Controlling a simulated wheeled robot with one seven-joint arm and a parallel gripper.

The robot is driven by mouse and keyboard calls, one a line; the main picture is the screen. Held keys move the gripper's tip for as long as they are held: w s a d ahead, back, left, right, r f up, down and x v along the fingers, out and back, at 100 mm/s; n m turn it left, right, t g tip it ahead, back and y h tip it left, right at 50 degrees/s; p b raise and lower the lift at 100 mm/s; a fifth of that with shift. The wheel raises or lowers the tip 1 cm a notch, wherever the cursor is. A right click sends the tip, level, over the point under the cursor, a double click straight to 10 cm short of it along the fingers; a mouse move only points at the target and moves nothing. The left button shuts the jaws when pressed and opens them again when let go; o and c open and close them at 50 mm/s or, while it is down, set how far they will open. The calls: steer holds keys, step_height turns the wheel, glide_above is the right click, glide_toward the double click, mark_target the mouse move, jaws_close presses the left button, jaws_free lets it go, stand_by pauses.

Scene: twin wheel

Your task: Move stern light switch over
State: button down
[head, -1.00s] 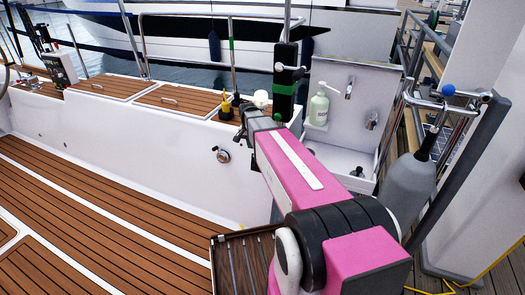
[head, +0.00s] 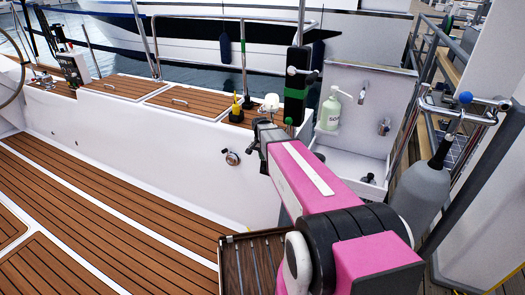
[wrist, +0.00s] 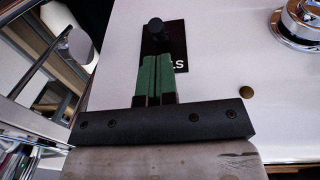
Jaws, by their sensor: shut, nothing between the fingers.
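In the wrist view a small dark plate (wrist: 180,45) with pale letters sits on a white panel. A black knob (wrist: 156,27) stands out from it. The fingers hide part of the lettering, so I cannot read whether it names the stern light switch. My gripper (wrist: 158,58) has its green fingers together with nothing between them. Its tips are just below the knob in the picture; I cannot tell whether they touch it. In the head view my pink arm reaches toward the white side wall, and the fingertips cannot be made out.
A chrome round fitting (wrist: 303,20) is right of the plate. In the head view a soap bottle (head: 331,108) stands in a white sink recess, beside a black upright (head: 296,88) with a green band. A grey fender (head: 420,192) hangs at right. The teak deck (head: 100,215) is clear at left.

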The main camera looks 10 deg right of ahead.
mark_target(264, 169)
steer(key=shift+s+d+f, duration=0.1)
steer(key=shift+f, duration=1.75)
steer(key=shift+s+t+h, duration=0.15)
steer(key=shift+t+h, duration=0.15)
steer(key=shift+s+a+f+t, duration=0.2)
steer(key=shift+s+a+t, duration=0.1)
steer(key=shift+t, duration=0.1)
steer(key=t+h, duration=0.1)
steer(key=s+a+f+t+h, duration=0.1)
steer(key=t, duration=0.1)
steer(key=t+h, duration=0.1)
steer(key=shift+s+a+f+h, duration=0.15)
steer(key=shift+s+f+h, duration=0.2)
steer(key=shift+f+h, duration=0.05)
steer(key=shift+w, duration=0.1)
steer(key=shift+w+d+r, duration=0.25)
steer(key=shift+w+d, duration=0.2)
steer(key=shift+w, duration=0.1)
